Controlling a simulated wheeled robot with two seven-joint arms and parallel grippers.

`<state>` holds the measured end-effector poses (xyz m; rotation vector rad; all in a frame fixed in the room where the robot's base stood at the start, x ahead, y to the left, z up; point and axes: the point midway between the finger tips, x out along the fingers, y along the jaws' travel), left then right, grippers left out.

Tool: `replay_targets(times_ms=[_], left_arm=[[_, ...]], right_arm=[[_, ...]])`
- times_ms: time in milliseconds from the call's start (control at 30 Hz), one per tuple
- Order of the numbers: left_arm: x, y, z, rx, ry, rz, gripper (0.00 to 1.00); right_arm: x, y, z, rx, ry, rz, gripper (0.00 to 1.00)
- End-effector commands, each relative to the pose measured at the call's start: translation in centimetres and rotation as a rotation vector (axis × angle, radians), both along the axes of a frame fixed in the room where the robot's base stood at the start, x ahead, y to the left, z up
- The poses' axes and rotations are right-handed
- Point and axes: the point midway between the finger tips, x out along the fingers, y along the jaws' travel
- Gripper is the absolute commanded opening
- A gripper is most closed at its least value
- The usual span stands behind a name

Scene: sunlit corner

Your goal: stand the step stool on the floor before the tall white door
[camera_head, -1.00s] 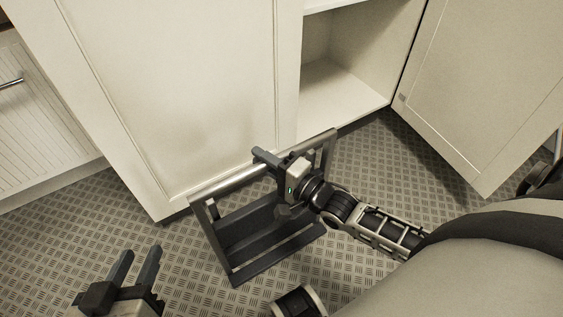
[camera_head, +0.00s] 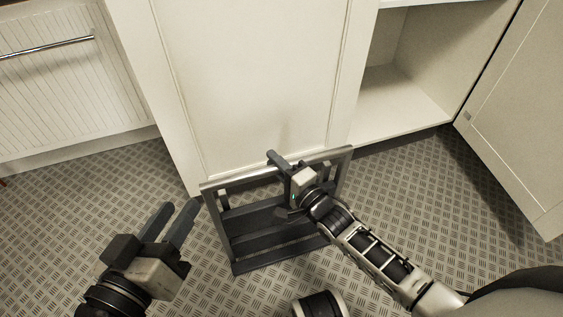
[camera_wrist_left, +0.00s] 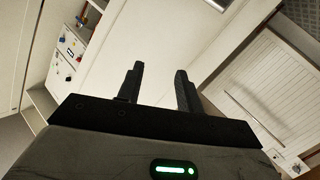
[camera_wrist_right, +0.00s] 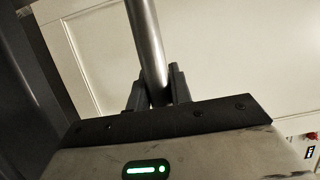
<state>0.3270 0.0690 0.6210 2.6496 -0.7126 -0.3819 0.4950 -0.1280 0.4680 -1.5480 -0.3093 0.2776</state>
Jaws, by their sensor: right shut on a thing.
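The step stool (camera_head: 262,218) has dark treads and a grey metal top rail. It is upright in front of the lower part of the tall white door (camera_head: 245,90), its rail roughly along the door's bottom. I cannot tell whether its feet touch the floor. My right gripper (camera_head: 282,180) is shut on the top rail, and its arm hides part of the treads. In the right wrist view the rail (camera_wrist_right: 147,40) runs between the fingers. My left gripper (camera_head: 177,212) is open and empty, left of the stool; its spread fingers also show in the left wrist view (camera_wrist_left: 160,75).
An open cupboard (camera_head: 400,105) with its swung-out door (camera_head: 520,120) is at the right. A ribbed white front with a bar handle (camera_head: 45,47) is at the left. The patterned metal floor (camera_head: 410,195) is clear right of the stool.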

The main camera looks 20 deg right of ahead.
Motion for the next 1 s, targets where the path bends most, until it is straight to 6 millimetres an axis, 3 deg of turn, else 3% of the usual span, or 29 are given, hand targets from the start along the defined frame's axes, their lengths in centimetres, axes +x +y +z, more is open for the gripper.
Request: replay_targets(times_ms=[67,200,333,600,633,700,1000], left_arm=[[-0.1,-0.1,-0.4,-0.025,0.002,-0.003,0.36],[0.0,-0.3,0.6,-0.069,-0.017,-0.006,0.36],[0.3,-0.3,1.4,-0.082,-0.033,-0.006,0.36],[0.2,-0.3,1.2,-0.083,-0.033,-0.007,0.36],[0.2,-0.3,1.2,-0.084,-0.032,-0.006,0.36],[0.2,-0.3,1.2,-0.084,-0.031,-0.007,0.36],[0.1,-0.3,1.3,-0.08,-0.028,-0.006,0.36]], right_arm=[[0.3,0.0,-0.4,0.005,-0.026,0.0,0.0],[0.3,0.0,-1.4,0.003,-0.026,0.0,0.0],[0.3,0.0,-1.3,0.004,-0.027,0.001,0.0],[0.3,0.0,-1.6,0.004,-0.026,0.001,0.0],[-0.1,-0.1,-2.7,-0.006,0.002,0.0,0.29],[-0.1,-0.1,-2.7,-0.005,0.002,0.0,0.43],[-0.1,-0.1,-2.4,-0.005,0.002,-0.001,0.43]])
